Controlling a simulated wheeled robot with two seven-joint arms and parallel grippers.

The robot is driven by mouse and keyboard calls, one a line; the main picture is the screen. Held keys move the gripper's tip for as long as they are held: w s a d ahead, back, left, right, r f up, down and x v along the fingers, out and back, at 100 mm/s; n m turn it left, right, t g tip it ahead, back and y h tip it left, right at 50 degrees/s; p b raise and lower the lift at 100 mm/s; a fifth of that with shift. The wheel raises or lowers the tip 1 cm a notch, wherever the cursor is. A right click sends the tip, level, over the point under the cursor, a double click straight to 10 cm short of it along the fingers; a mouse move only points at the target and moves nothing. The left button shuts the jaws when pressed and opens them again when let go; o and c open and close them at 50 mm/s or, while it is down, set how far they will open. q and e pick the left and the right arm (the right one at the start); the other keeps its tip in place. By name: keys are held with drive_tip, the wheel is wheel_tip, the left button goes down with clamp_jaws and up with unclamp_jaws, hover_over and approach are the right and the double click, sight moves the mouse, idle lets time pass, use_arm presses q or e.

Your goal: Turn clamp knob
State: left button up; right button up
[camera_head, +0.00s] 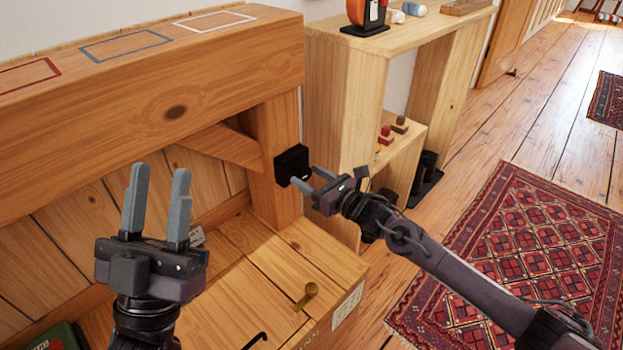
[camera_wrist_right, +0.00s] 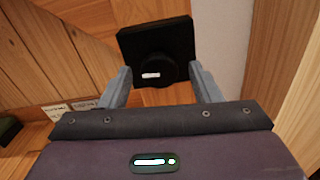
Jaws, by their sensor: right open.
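The clamp knob is a round black knob with a white mark on a square black plate (camera_head: 291,163), fixed to the wooden post beside the shelf. In the right wrist view, the knob (camera_wrist_right: 153,72) is in front of the plate and lies between my right fingers. My right gripper (camera_head: 310,179) is open, with its fingertips at either side of the knob; whether they touch it cannot be told. My left gripper (camera_head: 156,200) is open and empty, fingers pointing up, in front of the timber bench, well to the left of the knob.
A wooden beam (camera_head: 175,105) with coloured outlines runs above the bench. A brass handle (camera_head: 307,296) sits on the bench top (camera_head: 262,290). A light wood shelf (camera_head: 334,105) with small objects stands right of the post. A red patterned rug (camera_head: 520,260) lies on the floor.

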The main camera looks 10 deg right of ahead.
drive_tip(key=c, duration=1)
